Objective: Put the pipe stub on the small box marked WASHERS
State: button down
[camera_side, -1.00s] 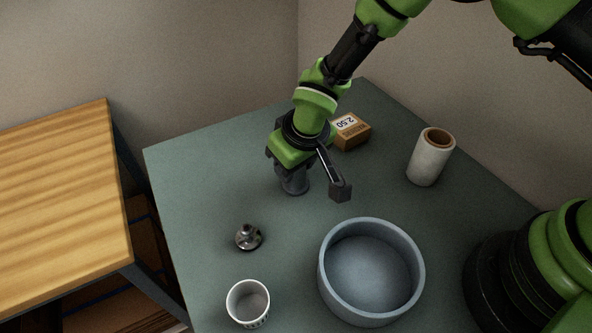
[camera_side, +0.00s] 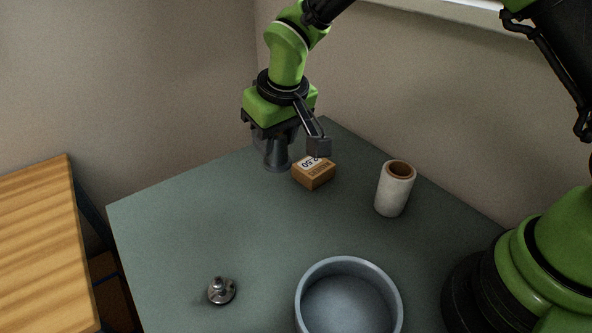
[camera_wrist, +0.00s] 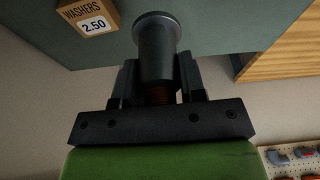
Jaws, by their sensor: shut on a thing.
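The pipe stub (camera_side: 277,159) is a dark grey cylinder with a wider flanged end. My gripper (camera_side: 274,140) is shut on it and points down; in the side view the stub shows below the jaws. In the wrist view the stub (camera_wrist: 156,50) stands out between the two fingers (camera_wrist: 160,85). The small brown box (camera_side: 315,175) appears just right of the stub in the side view, partly overlapped by an arm fitting. In the wrist view the box (camera_wrist: 75,8) reads WASHERS and 2.50, left of the stub and apart from it.
A white roll with a brown core (camera_side: 394,190) stands right of the box. A blue-grey round bowl (camera_side: 349,267) is at the front, and a small metal fitting (camera_side: 221,291) lies front left. The middle of the green table (camera_side: 230,220) is clear. A wooden bench (camera_side: 40,240) stands left.

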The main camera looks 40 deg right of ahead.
jog(key=w+d+r+m, duration=0.2)
jog(key=w+d+m, duration=0.1)
jog(key=d, duration=0.7)
send_near(309, 159)
jog(key=shift+w+a+h, duration=0.25)
jog(key=shift+w+h, duration=0.15)
jog(key=shift+w, duration=0.25)
jog(key=shift+f, duration=2)
jog(key=shift+f, duration=0.15)
jog(key=c, duration=0.7)
grip_release()
